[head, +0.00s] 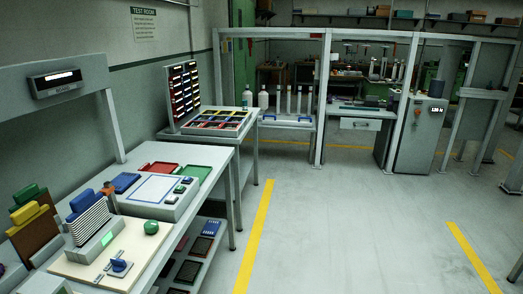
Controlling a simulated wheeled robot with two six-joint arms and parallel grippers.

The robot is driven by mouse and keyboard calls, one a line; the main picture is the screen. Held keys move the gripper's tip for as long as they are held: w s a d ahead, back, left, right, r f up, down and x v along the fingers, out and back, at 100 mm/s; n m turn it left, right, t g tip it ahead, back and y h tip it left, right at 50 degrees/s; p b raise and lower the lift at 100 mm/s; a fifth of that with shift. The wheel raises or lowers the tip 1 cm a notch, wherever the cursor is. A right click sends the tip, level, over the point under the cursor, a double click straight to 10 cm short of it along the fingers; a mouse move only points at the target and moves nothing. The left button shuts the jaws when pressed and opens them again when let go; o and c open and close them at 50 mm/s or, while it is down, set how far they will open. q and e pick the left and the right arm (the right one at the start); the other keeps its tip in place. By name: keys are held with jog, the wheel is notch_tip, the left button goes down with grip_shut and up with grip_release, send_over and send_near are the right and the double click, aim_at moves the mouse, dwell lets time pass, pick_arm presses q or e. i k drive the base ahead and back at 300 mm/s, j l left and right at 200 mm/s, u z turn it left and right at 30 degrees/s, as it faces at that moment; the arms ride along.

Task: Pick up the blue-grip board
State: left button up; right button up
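A blue grip (82,201) tops a white ribbed block (90,222) on the workbench at the left of the head view. This may be the blue-grip board, but I cannot tell for sure. Just left of it stands a brown upright piece (35,236) with a yellow grip (31,213) on top, and a green grip (29,193) shows behind that. Neither of my grippers is in view.
The workbench (205,155) carries a cream panel (75,268) with a blue knob (121,265) and green ball (151,227). A grey sign arch (110,120) spans it. A lower shelf holds trays. The floor (345,220) to the right is clear.

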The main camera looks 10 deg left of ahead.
aim_at(90, 214)
jog(key=k+u, duration=0.1)
jog(key=u, duration=1.3)
